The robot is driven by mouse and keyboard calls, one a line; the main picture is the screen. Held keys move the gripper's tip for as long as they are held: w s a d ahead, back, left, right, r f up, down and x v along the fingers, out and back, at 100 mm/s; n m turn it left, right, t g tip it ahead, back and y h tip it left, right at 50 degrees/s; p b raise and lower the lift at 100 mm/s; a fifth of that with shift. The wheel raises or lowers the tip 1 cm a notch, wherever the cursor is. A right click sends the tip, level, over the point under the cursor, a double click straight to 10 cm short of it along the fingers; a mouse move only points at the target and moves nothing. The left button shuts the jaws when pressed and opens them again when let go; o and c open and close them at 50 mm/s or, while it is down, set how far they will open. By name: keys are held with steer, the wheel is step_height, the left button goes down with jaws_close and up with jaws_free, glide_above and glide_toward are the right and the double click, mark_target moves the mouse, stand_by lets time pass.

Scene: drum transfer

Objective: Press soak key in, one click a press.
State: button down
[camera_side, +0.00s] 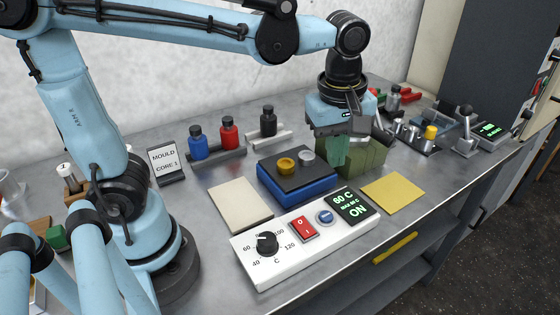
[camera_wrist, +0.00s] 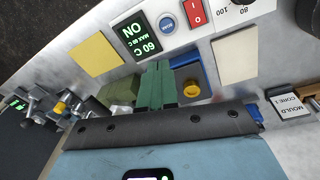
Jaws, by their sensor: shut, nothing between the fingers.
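The soak key is a round blue button (camera_side: 325,217) with small lettering on the white control panel (camera_side: 275,270). It sits between a red rocker switch (camera_side: 303,229) and a lit display (camera_side: 354,205) reading 60 C, MAX 60 C, ON. The key also shows in the wrist view (camera_wrist: 167,25), beyond the fingertips. My gripper (camera_side: 338,162) is shut and empty, pointing down above the area behind the panel, apart from the key. Its green fingers (camera_wrist: 156,85) lie together in the wrist view. Whether the key is pressed in cannot be told.
A dial (camera_side: 267,243) is at the panel's left end. A blue block with dark top (camera_side: 297,185) and an olive green block (camera_side: 368,158) stand close to my gripper. A yellow pad (camera_side: 394,193) and a cream pad (camera_side: 240,203) lie flat. Bottles (camera_side: 228,133) stand behind.

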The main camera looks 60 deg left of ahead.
mark_target(327, 214)
steer(key=r+n, duration=0.1)
steer(key=n+g, duration=0.1)
steer(key=n, duration=0.1)
steer(key=shift+s+r+h, duration=0.15)
steer(key=shift+r+h, duration=0.15)
steer(key=shift+r, duration=0.05)
steer(key=shift+f, duration=0.15)
step_height(327, 214, down, 14)
steer(key=shift+r, duration=0.15)
stand_by(0.5)
stand_by(0.4)
steer(key=shift+f, duration=0.95)
steer(key=shift+r, duration=0.15)
step_height(327, 214, up, 14)
steer(key=shift+r, duration=0.15)
stand_by(0.7)
